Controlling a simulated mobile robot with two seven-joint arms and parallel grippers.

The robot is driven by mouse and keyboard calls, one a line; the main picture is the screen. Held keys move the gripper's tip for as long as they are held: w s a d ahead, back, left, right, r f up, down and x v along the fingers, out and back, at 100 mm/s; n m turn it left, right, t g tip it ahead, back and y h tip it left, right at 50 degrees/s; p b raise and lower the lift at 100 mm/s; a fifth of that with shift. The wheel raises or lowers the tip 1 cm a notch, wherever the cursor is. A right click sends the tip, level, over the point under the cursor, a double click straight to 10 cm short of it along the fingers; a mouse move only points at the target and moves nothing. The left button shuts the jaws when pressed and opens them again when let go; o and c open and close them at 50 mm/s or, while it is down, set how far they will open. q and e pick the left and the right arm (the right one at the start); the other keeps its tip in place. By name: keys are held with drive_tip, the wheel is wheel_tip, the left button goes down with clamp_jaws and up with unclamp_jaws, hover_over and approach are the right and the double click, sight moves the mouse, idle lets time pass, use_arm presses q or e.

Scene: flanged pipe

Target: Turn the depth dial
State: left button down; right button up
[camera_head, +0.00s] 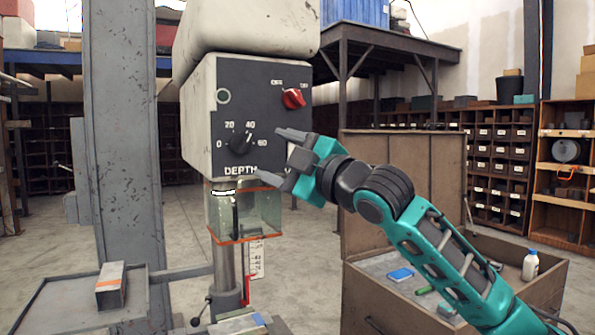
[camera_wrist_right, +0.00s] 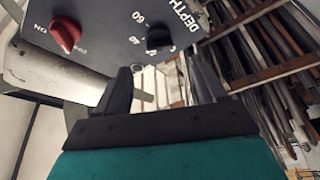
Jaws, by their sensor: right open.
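The black depth dial (camera_head: 240,142) is on the dark front panel (camera_head: 265,95) of the machine head, among the marks 0, 20, 40 and 60 and above the word DEPTH. It also shows in the right wrist view (camera_wrist_right: 158,40), beyond my fingertips. My right gripper (camera_head: 270,152) is open, a little to the right of the dial in the head view, with its fingers pointing toward the panel. In the right wrist view my gripper (camera_wrist_right: 163,80) has nothing between its fingers, and the dial looks apart from them. My left gripper is not in view.
A red switch (camera_head: 293,98) sits on the same panel, up and right of the dial. A clear guard (camera_head: 255,215) with orange edges hangs below the head. A grey column (camera_head: 122,130) stands at left. An open brown chest (camera_head: 400,180) stands behind my right arm.

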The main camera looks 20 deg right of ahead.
drive_tip(key=shift+b+v, duration=0.35)
drive_tip(key=shift+v, duration=2)
drive_tip(key=a+f+m+g+h, duration=0.3)
drive_tip(key=f+m, duration=0.4)
drive_tip(key=f, duration=2.4)
drive_tip(key=s+a+f+m+g+h, duration=0.1)
drive_tip(key=s+f+m+g, duration=0.1)
drive_tip(key=s+f, duration=0.8)
drive_tip(key=s+a+f+m+g+h, duration=0.1)
drive_tip(key=s+f+m, duration=0.4)
drive_tip(key=s+f, duration=0.6)
wheel_tip(320, 180, down, 7)
drive_tip(key=shift+s+a+r+g+h, duration=0.25)
drive_tip(key=shift+a+g, duration=0.25)
drive_tip(key=shift+g, duration=0.5)
drive_tip(key=shift+f, duration=0.1)
